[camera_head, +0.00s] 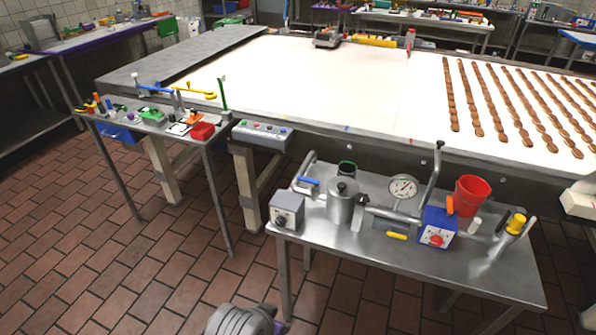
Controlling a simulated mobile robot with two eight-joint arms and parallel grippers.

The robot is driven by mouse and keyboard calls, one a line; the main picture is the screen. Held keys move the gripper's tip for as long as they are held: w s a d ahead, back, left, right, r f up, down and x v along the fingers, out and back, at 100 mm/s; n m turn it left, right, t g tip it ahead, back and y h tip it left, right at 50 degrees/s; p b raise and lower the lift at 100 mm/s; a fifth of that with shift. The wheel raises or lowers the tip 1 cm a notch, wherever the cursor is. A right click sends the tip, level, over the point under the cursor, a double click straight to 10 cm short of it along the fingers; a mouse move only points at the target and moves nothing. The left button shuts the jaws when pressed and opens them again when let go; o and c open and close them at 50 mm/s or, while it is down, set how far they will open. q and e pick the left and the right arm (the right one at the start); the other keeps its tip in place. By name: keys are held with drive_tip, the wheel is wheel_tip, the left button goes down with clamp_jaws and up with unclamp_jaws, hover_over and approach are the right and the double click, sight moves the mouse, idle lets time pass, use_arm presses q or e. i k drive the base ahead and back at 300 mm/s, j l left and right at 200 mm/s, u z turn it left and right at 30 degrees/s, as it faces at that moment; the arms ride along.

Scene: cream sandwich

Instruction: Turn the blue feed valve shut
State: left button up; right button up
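A blue lever handle (309,181) sits on bent metal pipework at the left of the steel table, just left of the silver pot (342,201). It looks like the feed valve, lying roughly level in the picture. It is too small to tell whether it is along or across its pipe. Another blue handle (153,90) shows on the small side bench at the left. Neither of my grippers can be made out in this view, and nothing is seen touching the blue handle.
The steel table (480,269) also carries a grey control box (287,211), a pressure gauge (403,187), a blue box with a red knob (438,229) and a red bucket (472,197). Behind it runs a white conveyor (330,95) with rows of biscuits. Tiled floor (110,275) is open at the left.

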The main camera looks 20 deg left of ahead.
sight(315, 183)
drive_tip(key=i+j+z, duration=0.1)
drive_tip(key=j, duration=0.55)
drive_tip(key=i+j+z, duration=0.1)
drive_tip(key=i+j, duration=0.2)
drive_tip(key=j, duration=0.35)
drive_tip(key=i+j+z, duration=0.15)
drive_tip(key=j, duration=0.55)
drive_tip(key=i+j+z, duration=0.1)
drive_tip(key=j, duration=0.6)
drive_tip(key=i+j+z, duration=0.1)
drive_tip(key=j, duration=0.6)
drive_tip(key=i+j+z, duration=0.1)
drive_tip(key=j, duration=0.6)
drive_tip(key=i+l, duration=0.1)
drive_tip(key=l, duration=0.4)
drive_tip(key=i+z, duration=0.05)
